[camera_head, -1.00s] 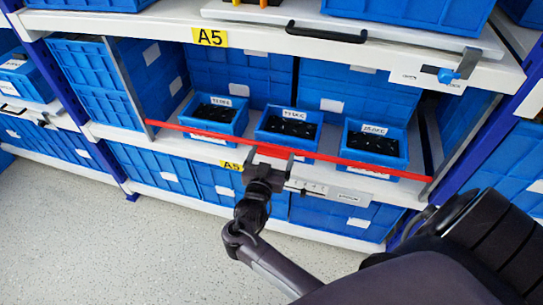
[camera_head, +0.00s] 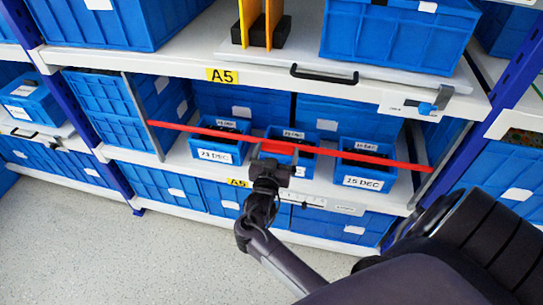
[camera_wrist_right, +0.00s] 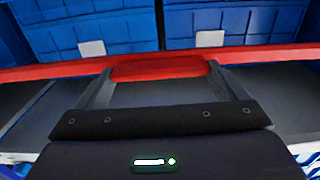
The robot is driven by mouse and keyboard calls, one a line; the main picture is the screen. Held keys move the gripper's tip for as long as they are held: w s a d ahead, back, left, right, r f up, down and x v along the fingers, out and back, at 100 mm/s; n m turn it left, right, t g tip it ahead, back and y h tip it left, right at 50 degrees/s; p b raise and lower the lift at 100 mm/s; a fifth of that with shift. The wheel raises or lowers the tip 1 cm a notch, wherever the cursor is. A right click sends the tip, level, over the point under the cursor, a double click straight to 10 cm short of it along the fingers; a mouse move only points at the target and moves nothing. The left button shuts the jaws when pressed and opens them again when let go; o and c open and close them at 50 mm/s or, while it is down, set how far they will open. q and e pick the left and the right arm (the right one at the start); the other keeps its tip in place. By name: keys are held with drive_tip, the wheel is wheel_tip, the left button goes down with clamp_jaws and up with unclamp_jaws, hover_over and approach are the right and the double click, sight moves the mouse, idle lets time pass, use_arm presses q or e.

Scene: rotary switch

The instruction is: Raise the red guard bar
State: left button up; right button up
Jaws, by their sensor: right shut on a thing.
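The red guard bar (camera_head: 210,132) runs across the front of the middle shelf, from the left divider panel to the right one. In the head view it crosses in front of the small blue bins. My right gripper (camera_head: 274,152) is shut on the thicker red grip in the bar's middle. In the right wrist view the red grip (camera_wrist_right: 158,68) lies between the two fingers of the right gripper (camera_wrist_right: 160,75). My left gripper is not in view.
Three small blue bins, such as the left one (camera_head: 218,146), stand on the shelf behind the bar. Above is a shelf edge with a black handle (camera_head: 323,73) and a blue rotary switch (camera_head: 428,107). Large blue crates (camera_head: 398,35) stand higher up.

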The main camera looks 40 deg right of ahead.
wheel_tip(320, 180, up, 10)
drive_tip(key=p, duration=0.7)
drive_tip(key=shift+w, duration=0.15)
drive_tip(key=shift+d+r, duration=0.1)
drive_tip(key=shift+r, duration=0.05)
drive_tip(key=o, duration=1.1)
drive_tip(key=shift+f, duration=0.25)
drive_tip(key=shift+f, duration=0.1)
